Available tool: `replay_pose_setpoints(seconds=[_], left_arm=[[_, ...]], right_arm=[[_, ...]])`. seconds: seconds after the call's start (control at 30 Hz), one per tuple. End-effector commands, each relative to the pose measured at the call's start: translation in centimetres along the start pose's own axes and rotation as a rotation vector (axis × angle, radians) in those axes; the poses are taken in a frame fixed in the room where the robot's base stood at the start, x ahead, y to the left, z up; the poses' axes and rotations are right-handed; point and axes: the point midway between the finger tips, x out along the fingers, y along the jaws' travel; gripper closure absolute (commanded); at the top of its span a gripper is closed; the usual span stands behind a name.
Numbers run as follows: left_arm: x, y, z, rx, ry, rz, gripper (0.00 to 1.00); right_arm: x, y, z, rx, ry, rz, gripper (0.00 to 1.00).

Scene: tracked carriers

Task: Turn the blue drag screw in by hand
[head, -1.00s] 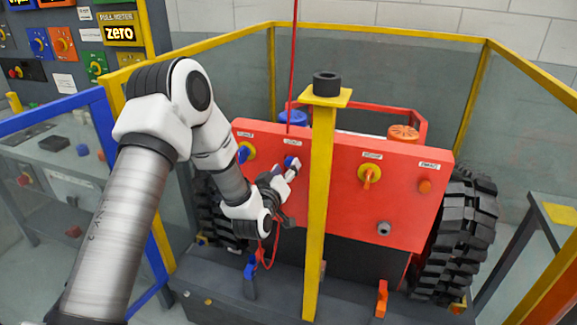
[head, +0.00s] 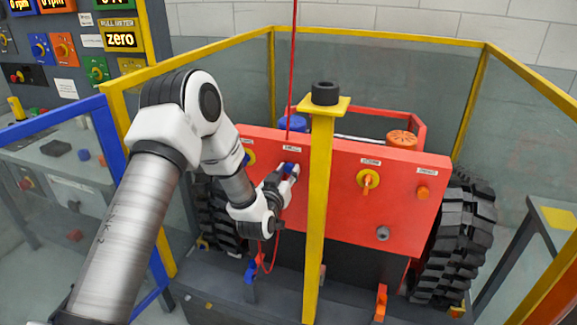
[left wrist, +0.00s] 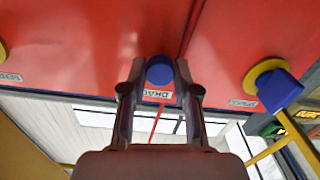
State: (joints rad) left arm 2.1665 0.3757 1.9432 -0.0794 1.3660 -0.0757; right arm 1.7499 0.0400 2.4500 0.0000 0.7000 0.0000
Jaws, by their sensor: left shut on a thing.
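The blue drag screw (left wrist: 160,70) sits on the red panel (head: 330,205), just by the label that reads DRAG in the left wrist view. My left gripper (head: 289,170) reaches the panel left of the yellow post. In the left wrist view its two fingers (left wrist: 160,80) stand on either side of the round blue screw head and are shut on it. In the head view the screw is mostly covered by the fingers, with a bit of blue showing. How far in the screw sits cannot be told. My right gripper is not in view.
A yellow post (head: 321,210) with a black cap stands just right of my left gripper. A blue knob on a yellow base (left wrist: 278,88) is close beside it. A red cord hangs down past the panel. Orange controls (head: 368,181) are farther right, before a black track (head: 455,235).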

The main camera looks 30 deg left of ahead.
Motion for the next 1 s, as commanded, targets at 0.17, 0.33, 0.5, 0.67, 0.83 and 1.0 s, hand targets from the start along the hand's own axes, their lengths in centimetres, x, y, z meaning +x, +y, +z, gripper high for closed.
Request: replay_pose_setpoints(seconds=[0.17,0.33,0.5,0.67,0.83,1.0], left_arm=[[0.0,0.1,-0.4,0.37,-0.003,0.002,0.95],[0.0,0.0,0.1,0.448,-0.002,0.001,0.95],[0.0,0.0,0.0,0.454,-0.002,0.001,0.95],[-0.1,0.1,-0.6,0.699,-0.005,0.003,0.95],[-0.1,0.1,-0.6,1.105,-0.005,0.004,0.95],[-0.1,0.0,0.0,1.296,-0.002,0.003,0.95]], right_arm=[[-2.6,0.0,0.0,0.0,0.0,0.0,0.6],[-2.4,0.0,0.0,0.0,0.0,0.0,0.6],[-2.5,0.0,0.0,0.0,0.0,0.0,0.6],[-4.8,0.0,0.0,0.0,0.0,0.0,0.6],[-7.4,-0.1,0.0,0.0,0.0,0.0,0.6],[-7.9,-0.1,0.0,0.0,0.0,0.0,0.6]])
